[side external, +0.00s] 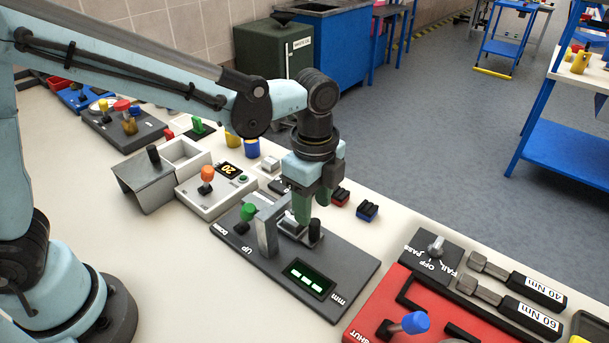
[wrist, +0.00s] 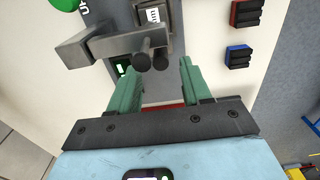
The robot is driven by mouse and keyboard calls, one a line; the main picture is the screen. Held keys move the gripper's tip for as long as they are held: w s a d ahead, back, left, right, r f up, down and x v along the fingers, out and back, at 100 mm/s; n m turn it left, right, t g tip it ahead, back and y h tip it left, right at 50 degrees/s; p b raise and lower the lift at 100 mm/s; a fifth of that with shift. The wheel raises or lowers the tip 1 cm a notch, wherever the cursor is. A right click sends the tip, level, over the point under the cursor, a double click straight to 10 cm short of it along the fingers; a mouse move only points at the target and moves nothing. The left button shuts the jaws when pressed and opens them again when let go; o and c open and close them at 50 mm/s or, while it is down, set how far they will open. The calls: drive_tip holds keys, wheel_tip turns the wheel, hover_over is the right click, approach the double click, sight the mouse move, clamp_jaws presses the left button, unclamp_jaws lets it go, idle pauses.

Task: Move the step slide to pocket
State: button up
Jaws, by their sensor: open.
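A dark board (side external: 262,262) marked UP, DOWN and mm carries a green-knobbed lever (side external: 248,212), an upright grey metal block (side external: 266,236) and a lit display (side external: 309,278). A black peg (side external: 315,232) stands beside the block, near my fingers. The wrist view shows a grey metal bar (wrist: 95,43) and two dark round pegs (wrist: 149,58). I cannot tell for sure which part is the step slide or the pocket. My gripper (side external: 302,220) is open over the board. In the wrist view its green fingertips (wrist: 158,70) lie either side of the pegs, with nothing visibly gripped.
A grey box with an orange knob (side external: 207,178) stands left of the board. A red panel (side external: 385,315) and torque tools (side external: 520,285) lie to the right. Small red and blue blocks (side external: 367,211) sit behind. Bare table (side external: 170,270) lies in front.

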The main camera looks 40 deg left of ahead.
wheel_tip(320, 180, up, 7)
idle(0.3)
drive_tip(key=shift+f, duration=0.1)
wheel_tip(320, 180, up, 8)
idle(1.0)
drive_tip(key=shift+a, duration=0.1)
drive_tip(key=s+a+f+n+t, duration=0.3)
drive_tip(key=a+f+n, duration=0.1)
drive_tip(key=a+n, duration=0.4)
drive_tip(key=s+a+f+n+t, duration=0.4)
drive_tip(key=a+n, duration=0.4)
drive_tip(key=n, duration=0.2)
drive_tip(key=shift+s+f, duration=0.3)
drive_tip(key=shift+f, duration=0.3)
